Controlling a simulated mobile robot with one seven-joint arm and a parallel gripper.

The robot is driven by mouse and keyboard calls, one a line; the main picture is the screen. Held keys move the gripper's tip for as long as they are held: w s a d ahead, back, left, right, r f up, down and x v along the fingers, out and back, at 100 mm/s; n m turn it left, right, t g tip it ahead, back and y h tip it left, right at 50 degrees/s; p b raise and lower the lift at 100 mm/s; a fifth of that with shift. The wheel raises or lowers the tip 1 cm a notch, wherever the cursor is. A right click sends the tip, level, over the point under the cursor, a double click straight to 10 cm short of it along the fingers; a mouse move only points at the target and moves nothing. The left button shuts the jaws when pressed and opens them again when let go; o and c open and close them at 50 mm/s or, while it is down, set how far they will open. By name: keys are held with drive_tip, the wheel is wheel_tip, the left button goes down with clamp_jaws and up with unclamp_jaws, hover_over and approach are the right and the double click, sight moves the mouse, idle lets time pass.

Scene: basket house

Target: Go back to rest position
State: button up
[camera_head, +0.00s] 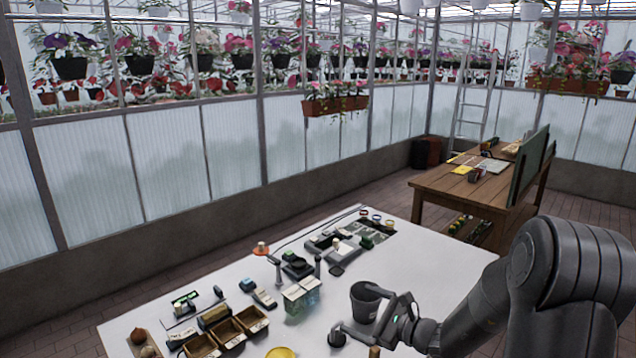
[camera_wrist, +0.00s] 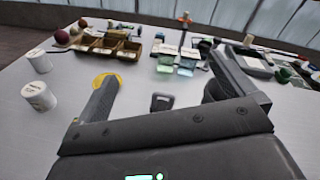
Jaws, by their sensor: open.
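My gripper (camera_head: 355,316) is at the end of my arm, low over the right part of the white table (camera_head: 215,270) in the head view. In the wrist view my gripper (camera_wrist: 165,85) has its two fingers spread wide. Nothing is held between them. Bare white tabletop and a small dark object with a hole (camera_wrist: 161,101) show between the fingers. A dark cup (camera_head: 363,302) stands close beside the gripper in the head view; I cannot tell whether they touch.
Wooden compartment boxes (camera_head: 228,331), clear greenish containers (camera_head: 301,295), a yellow disc (camera_head: 281,353) and small devices cover the table. White cylinders (camera_wrist: 39,96) show in the wrist view. A wooden bench (camera_head: 455,187) stands behind at right.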

drive_tip(key=s+a+r+n+g+h, duration=0.2)
drive_tip(key=s+a+r+n+g, duration=0.15)
drive_tip(key=s+n, duration=0.35)
drive_tip(key=s+a+r+n+g+h, duration=0.1)
drive_tip(key=s+a+r+n+g, duration=0.3)
drive_tip(key=s, duration=0.6)
drive_tip(key=s+d+r+n+t+h, duration=0.2)
drive_tip(key=s+d+r+n+h, duration=0.4)
drive_tip(key=s+d+n+h, duration=0.4)
drive_tip(key=s+d, duration=0.1)
drive_tip(key=s, duration=0.3)
drive_tip(key=shift+r, duration=0.2)
